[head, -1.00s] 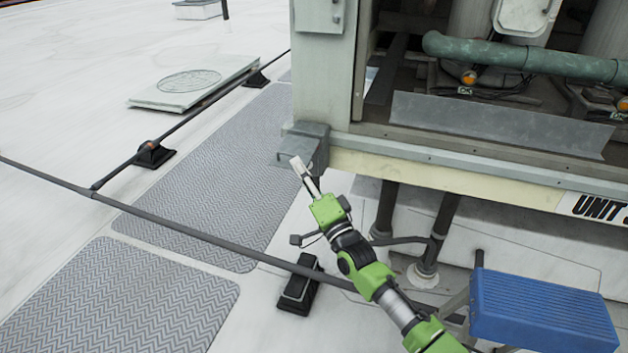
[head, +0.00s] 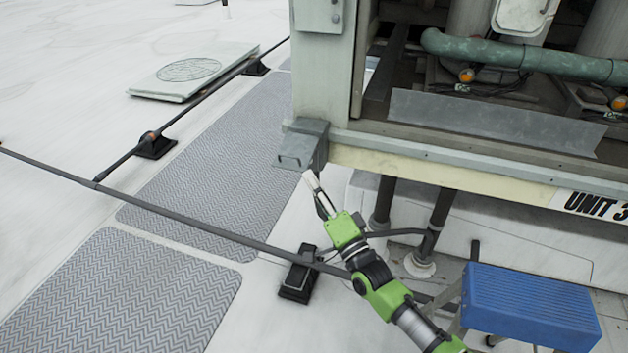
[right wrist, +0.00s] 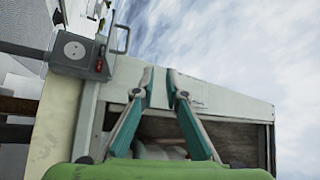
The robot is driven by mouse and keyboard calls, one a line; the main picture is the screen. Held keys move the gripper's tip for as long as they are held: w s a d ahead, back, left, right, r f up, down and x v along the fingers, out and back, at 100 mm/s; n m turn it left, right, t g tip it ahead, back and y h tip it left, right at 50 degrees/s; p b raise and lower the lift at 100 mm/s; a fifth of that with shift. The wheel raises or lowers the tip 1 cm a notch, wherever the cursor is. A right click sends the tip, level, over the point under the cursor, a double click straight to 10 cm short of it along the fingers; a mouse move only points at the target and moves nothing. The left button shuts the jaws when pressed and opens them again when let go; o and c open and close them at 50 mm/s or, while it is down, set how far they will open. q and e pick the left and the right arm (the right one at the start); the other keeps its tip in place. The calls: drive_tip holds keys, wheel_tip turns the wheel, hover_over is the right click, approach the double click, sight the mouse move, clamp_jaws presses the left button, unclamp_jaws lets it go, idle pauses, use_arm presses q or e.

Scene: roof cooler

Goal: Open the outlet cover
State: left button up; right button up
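The grey outlet box (head: 303,145) is fixed to the lower front corner of the cooler unit in the head view. Its cover juts out at the front. In the right wrist view the box (right wrist: 73,68) shows a round socket face, a red part and a wire-like loop at its side; I cannot tell how far the cover is raised. My right gripper (head: 314,190) is just below the box, apart from it. In the right wrist view my right gripper (right wrist: 160,75) has its fingertips apart, with nothing between them. My left gripper is not in view.
The cooler unit's pale lower rail (head: 440,175) runs right from the box. A dark pipe (head: 200,218) crosses the roof on a black support (head: 298,280). A blue step stool (head: 528,308) stands at the lower right. Grey mats (head: 120,295) lie at left.

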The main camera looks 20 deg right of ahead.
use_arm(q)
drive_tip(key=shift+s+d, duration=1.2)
use_arm(e)
drive_tip(key=shift+s+d, duration=0.1)
drive_tip(key=shift+s, duration=0.1)
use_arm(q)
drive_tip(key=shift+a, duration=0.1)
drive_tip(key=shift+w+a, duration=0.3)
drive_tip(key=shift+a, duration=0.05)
use_arm(e)
drive_tip(key=v, duration=0.8)
drive_tip(key=shift+f, duration=0.1)
